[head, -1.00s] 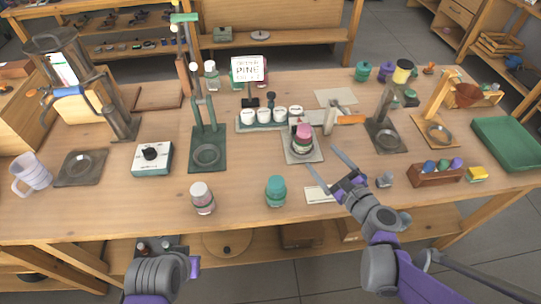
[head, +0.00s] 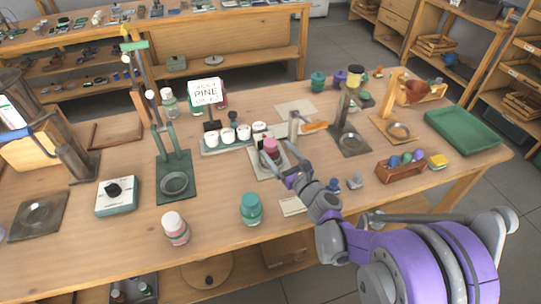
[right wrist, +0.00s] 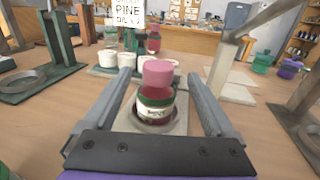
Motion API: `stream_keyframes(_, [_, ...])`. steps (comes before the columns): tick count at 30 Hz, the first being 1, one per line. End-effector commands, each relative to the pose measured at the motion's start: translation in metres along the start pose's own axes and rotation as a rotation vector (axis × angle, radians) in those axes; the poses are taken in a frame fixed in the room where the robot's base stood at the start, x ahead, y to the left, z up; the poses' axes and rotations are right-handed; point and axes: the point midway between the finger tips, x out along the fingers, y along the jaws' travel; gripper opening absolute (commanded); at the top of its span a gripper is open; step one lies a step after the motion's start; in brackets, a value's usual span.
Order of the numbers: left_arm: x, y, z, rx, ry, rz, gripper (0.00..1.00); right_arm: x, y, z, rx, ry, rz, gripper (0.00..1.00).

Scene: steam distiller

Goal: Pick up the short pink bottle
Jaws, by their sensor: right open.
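The short pink bottle (head: 271,147), with a pink cap and a green and white label, stands upright on a square plate (head: 262,172) in the middle of the table. In the right wrist view the bottle (right wrist: 156,92) sits in the plate's round recess, between the two fingers. My right gripper (head: 284,163) is open around it from the front, and a gap shows on each side of the bottle in the right wrist view (right wrist: 158,76). The bottle's lower part is partly hidden by the gripper in the head view. My left gripper is out of view.
A white-capped bottle (head: 175,228) and a teal jar (head: 251,209) stand near the front edge. A rack of white cups (head: 228,140) and the PINE sign (head: 206,92) are behind the plate.

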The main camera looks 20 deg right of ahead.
Motion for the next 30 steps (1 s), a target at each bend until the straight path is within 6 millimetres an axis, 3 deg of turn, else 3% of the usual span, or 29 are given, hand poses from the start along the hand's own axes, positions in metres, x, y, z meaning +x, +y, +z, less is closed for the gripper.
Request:
stream_keyframes(6, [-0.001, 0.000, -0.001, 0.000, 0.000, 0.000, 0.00, 0.029, 0.002, 0.002, 0.000, 0.000, 0.001, 0.90])
stream_keyframes(12, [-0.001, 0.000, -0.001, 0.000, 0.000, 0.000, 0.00, 0.030, 0.002, 0.002, 0.000, 0.000, 0.000, 0.90])
stream_keyframes(27, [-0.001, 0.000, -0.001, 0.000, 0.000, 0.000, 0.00, 0.030, 0.002, 0.002, 0.000, 0.000, 0.000, 0.02])
stream_keyframes(30, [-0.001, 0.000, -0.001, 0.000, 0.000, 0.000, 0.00, 0.030, 0.002, 0.002, 0.000, 0.000, 0.000, 0.00])
